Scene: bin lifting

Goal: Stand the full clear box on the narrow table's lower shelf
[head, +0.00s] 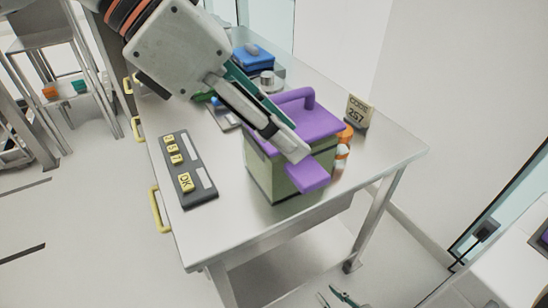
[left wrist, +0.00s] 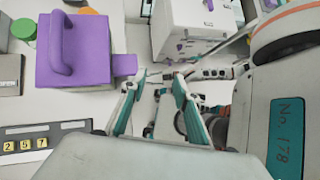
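I cannot make out a clear box in either view. A pale green box with a purple lid, handle and side tab (head: 308,122) stands on the metal table; it also shows in the left wrist view (left wrist: 85,45). My left gripper (head: 290,143) overlaps this box in the head view. In the left wrist view its two teal fingers (left wrist: 155,92) are apart with nothing between them, just right of the purple tab. My right gripper (head: 338,298) shows only its teal fingertips, apart, low over the floor. A metal stand (head: 35,42) at far left has a lower shelf; whether it is the narrow table is unclear.
The metal table (head: 240,225) holds a keypad (head: 186,170), a code sign reading 257 (head: 357,112), an orange-and-white bottle (head: 343,148) and a blue box (head: 253,60). Orange and teal items (head: 65,88) sit on the stand. Floor (head: 85,220) is clear at left.

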